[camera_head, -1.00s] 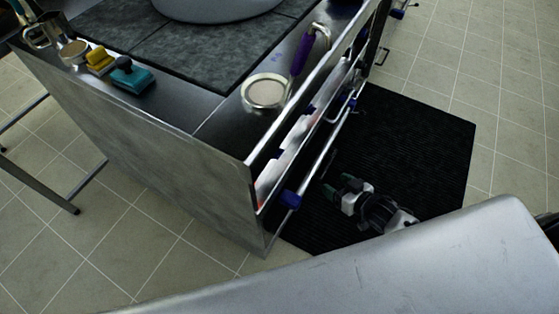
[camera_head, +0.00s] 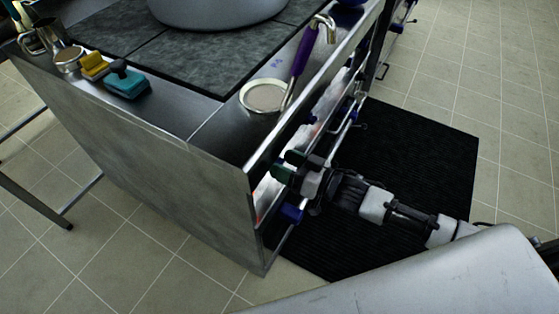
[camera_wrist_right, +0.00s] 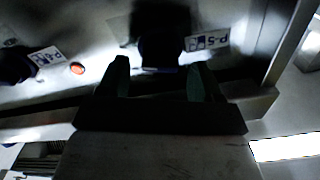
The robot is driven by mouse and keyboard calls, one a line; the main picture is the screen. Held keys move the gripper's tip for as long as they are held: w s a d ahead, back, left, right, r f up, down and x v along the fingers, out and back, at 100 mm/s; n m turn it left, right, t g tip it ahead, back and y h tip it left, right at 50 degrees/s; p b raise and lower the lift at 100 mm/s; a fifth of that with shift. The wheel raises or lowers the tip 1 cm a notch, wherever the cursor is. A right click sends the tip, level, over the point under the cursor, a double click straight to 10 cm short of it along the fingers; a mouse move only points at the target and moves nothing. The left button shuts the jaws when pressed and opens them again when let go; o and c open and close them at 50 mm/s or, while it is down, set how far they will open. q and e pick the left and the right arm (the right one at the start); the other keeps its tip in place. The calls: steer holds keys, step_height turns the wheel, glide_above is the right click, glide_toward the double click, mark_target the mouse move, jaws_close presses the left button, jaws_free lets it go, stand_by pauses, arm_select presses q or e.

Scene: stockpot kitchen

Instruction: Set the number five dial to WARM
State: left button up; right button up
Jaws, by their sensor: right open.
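In the right wrist view a dark dial (camera_wrist_right: 162,38) sticks out from the pale control panel, in heavy shadow. A label beside it (camera_wrist_right: 207,39) appears to read P-5, upside down. My right gripper (camera_wrist_right: 160,78) is open, with one finger to each side of the dial and the dial just beyond the tips. I cannot tell whether they touch, nor read the dial's setting. In the head view my right gripper (camera_head: 287,167) is at the stove's front panel, by its near corner, and hides the dial. My left gripper is not in view.
A second dark knob (camera_wrist_right: 16,66), with its own label, and a red light (camera_wrist_right: 77,69) are on the panel. A rail (camera_head: 347,128) runs along the stove front. A purple-handled ladle (camera_head: 303,52) and a teal-and-black block (camera_head: 126,85) lie on top. The black mat (camera_head: 420,160) is clear.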

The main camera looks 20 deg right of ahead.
steer(key=shift+x, duration=0.95)
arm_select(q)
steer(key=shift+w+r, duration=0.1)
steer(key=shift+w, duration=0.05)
arm_select(e)
steer(key=shift+c, duration=0.2)
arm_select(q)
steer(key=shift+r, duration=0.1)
arm_select(e)
steer(key=c, duration=0.8)
steer(key=n+p, duration=0.2)
steer(key=n, duration=0.4)
steer(key=shift+a, duration=0.1)
arm_select(q)
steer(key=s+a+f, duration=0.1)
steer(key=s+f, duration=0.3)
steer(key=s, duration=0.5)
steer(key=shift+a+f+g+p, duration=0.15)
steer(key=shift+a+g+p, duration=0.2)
steer(key=shift+p, duration=0.1)
arm_select(e)
steer(key=shift+s+a+n, duration=0.1)
steer(key=shift+s+n, duration=0.05)
steer(key=shift+n, duration=2.25)
